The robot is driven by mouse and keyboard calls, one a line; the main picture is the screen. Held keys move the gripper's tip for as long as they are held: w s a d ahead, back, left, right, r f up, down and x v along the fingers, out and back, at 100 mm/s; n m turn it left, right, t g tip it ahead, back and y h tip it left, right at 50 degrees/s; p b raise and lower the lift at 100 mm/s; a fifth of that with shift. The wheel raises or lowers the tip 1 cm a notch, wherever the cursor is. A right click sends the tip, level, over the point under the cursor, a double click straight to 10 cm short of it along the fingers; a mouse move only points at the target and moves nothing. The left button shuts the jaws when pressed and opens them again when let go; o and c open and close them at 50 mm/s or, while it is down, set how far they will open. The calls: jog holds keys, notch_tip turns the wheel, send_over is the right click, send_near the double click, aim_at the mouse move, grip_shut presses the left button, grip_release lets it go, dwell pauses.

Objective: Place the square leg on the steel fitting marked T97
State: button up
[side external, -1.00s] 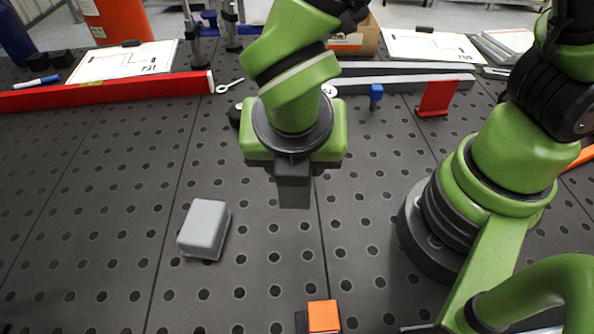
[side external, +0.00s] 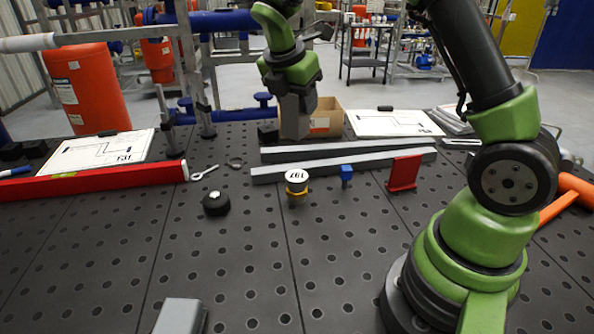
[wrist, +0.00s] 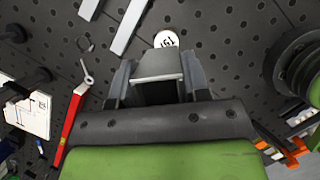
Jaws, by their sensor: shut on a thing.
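The steel fitting (side external: 297,190) stands upright on the perforated table. It has a yellow band and a round white top whose mark looks like T97 seen upside down. In the wrist view its white top (wrist: 167,40) shows just beyond the leg. My gripper (side external: 289,86) is shut on the square leg (side external: 295,118), a grey block hanging down from the jaws. The leg is in the air, above the fitting in the side picture, with a clear gap between them. In the wrist view the leg (wrist: 158,66) sits between both jaws (wrist: 157,82).
Grey bars (side external: 345,165) lie behind the fitting. A blue piece (side external: 346,175) and a red bracket (side external: 404,174) stand to its right, a black knob (side external: 216,203) to its left. A red beam (side external: 90,180) lies far left. A cardboard box (side external: 326,115) is behind. The front table is mostly clear.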

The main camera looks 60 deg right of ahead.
aim_at(289, 116)
notch_tip(289, 116, down, 10)
jog(key=shift+d+r, duration=0.1)
jog(key=shift+r, duration=0.1)
jog(key=shift+f, duration=0.1)
jog(key=o, duration=1)
jog(key=v, duration=1.1)
jog(key=shift+r, duration=0.3)
jog(key=s+a+r+m+t+y, duration=0.3)
jog(key=s+a+r+m, duration=0.1)
jog(key=s+m, duration=0.6)
jog(key=s+a+r+m+t+y, duration=0.3)
jog(key=s+m, duration=0.6)
jog(key=m, duration=0.3)
jog(key=shift+s+a+r+t, duration=0.35)
jog(key=shift+a+r+t, duration=0.25)
jog(key=shift+a+r, duration=0.4)
